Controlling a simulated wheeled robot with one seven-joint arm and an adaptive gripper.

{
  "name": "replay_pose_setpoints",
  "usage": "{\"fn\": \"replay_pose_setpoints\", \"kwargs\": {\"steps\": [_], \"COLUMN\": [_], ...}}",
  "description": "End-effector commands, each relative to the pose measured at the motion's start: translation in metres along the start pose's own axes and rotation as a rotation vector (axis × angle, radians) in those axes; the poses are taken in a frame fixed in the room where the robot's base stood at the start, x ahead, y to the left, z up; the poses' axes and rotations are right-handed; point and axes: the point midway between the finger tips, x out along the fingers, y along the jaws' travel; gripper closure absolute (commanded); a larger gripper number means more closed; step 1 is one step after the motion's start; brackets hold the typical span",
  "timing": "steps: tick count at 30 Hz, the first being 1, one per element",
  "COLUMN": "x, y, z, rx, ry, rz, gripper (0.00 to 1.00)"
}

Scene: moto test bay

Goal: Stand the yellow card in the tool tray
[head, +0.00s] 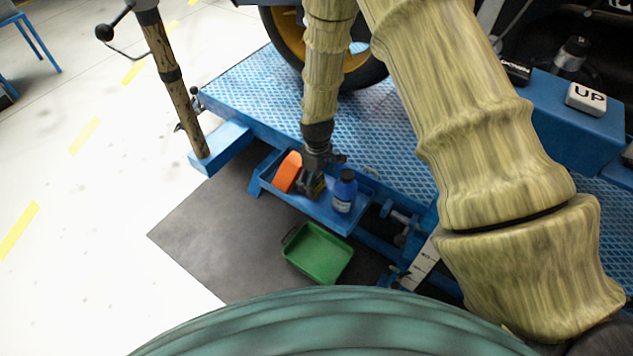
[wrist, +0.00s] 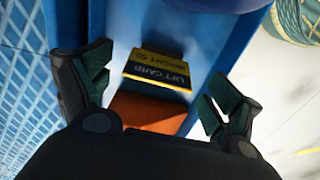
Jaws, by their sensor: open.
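The yellow card (wrist: 158,68), printed "LIFT CARD" on a dark band, shows in the wrist view between my gripper's fingers, with no clear contact. In the head view only a small yellow part of the card (head: 319,187) shows beside my gripper (head: 312,185). My gripper is open, pointing down over a blue tray (head: 325,218) fixed along the lift's side; it also shows in the wrist view (wrist: 155,88). The card is in or just above this blue tray; I cannot tell whether it rests on the bottom. A green tray (head: 318,254) sits lower, on the dark mat.
An orange object (head: 287,172) lies left of the card in the blue tray. The blue lift platform (head: 250,92) and a motorcycle wheel (head: 370,75) are behind. The dark mat (head: 205,232) is clear at left.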

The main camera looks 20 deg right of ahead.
Motion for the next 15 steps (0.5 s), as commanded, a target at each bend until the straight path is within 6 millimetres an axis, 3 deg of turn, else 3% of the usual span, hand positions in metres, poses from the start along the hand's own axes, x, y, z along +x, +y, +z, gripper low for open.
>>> {"fn": "replay_pose_setpoints", "kwargs": {"steps": [15], "x": [-0.082], "y": [0.0], "z": [0.0], "rx": [0.0], "ry": [0.002], "rz": [0.002], "gripper": [0.09]}}
